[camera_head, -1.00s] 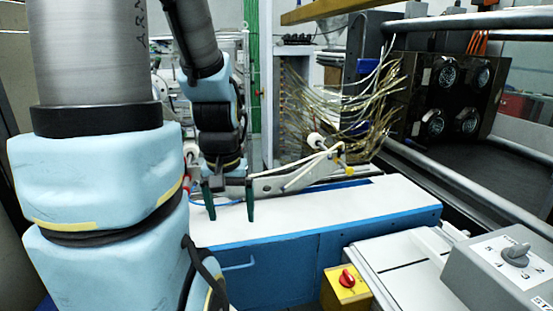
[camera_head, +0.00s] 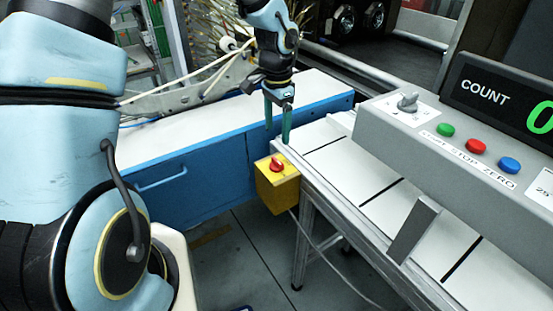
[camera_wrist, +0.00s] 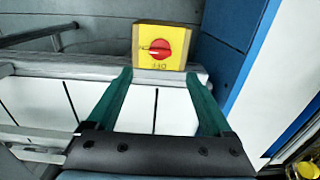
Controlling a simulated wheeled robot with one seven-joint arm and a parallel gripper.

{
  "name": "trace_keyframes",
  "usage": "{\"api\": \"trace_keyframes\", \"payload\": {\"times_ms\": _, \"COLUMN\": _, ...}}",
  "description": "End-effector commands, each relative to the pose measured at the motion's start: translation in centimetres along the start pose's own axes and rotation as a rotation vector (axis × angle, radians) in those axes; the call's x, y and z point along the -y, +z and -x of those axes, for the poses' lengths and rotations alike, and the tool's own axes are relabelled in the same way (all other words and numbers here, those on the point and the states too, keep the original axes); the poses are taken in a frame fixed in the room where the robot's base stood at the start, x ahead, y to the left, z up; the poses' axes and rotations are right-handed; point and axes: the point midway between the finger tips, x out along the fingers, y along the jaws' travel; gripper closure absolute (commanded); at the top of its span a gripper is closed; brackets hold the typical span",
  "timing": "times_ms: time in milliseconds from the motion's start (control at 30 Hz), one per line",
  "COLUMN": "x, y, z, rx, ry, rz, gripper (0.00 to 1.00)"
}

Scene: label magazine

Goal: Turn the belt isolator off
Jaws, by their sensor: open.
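The belt isolator is a yellow box (camera_head: 279,187) with a red rotary knob (camera_head: 276,164), fixed at the end of the conveyor frame. In the wrist view the yellow box (camera_wrist: 146,60) lies ahead of the fingertips, its red knob (camera_wrist: 160,48) facing the camera, with ON at the left and OFF below. My gripper (camera_head: 277,139) is open with two green fingers, above the box and apart from the knob. The wrist view shows the fingers (camera_wrist: 160,80) spread and empty. I cannot tell the knob's exact pointing.
The white belt (camera_head: 345,175) runs right of the isolator, with a grey upright plate (camera_head: 414,230) on it. A grey control panel (camera_head: 440,125) carries a knob, coloured buttons and a COUNT display. A blue cabinet (camera_head: 200,170) stands at left. Floor lies open below the box.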

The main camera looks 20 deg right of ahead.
Motion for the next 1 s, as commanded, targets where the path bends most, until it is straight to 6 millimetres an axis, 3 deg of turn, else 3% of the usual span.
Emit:
{"api": "trace_keyframes", "payload": {"times_ms": 500, "x": 0.0, "y": 0.2, "z": -8.4, "rx": 0.002, "ry": 0.002, "rz": 0.004, "gripper": 0.15}}
{"api": "trace_keyframes", "payload": {"times_ms": 700, "x": 0.0, "y": 0.1, "z": -9.9, "rx": 0.0, "ry": 0.0, "rz": 0.005, "gripper": 0.15}}
{"api": "trace_keyframes", "payload": {"times_ms": 1000, "x": 0.0, "y": 0.1, "z": -10.2, "rx": 0.0, "ry": 0.0, "rz": 0.005, "gripper": 0.15}}
